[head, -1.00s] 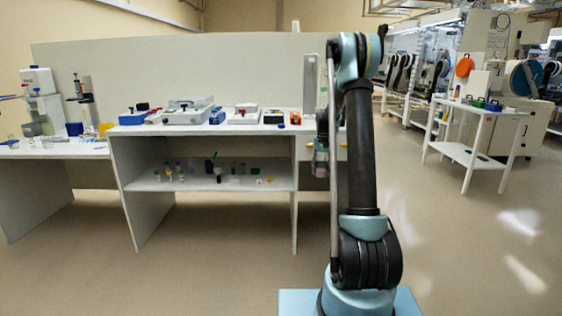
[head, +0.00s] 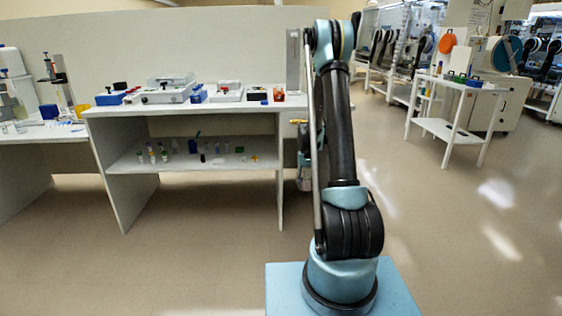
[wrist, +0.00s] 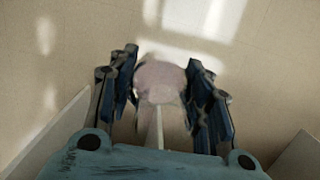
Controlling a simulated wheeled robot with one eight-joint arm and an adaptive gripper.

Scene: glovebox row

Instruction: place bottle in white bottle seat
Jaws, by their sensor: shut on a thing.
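My gripper (wrist: 165,98) is shut on the bottle (wrist: 159,78) in the wrist view. The bottle shows as a pale, pinkish round shape between the two dark blue fingers, seen from its end and somewhat blurred. Bare floor lies behind it. In the head view my gripper (head: 305,172) hangs low at the left of my arm, near the right end of the bench, partly hidden by an arm link. I cannot pick out the white bottle seat in either view.
A white bench (head: 205,107) carries several instruments and boxes. Its lower shelf (head: 215,162) holds several small vials. A side bench (head: 45,134) stands at the left. A white cart (head: 452,130) stands at the right. Open floor lies in front and to the right.

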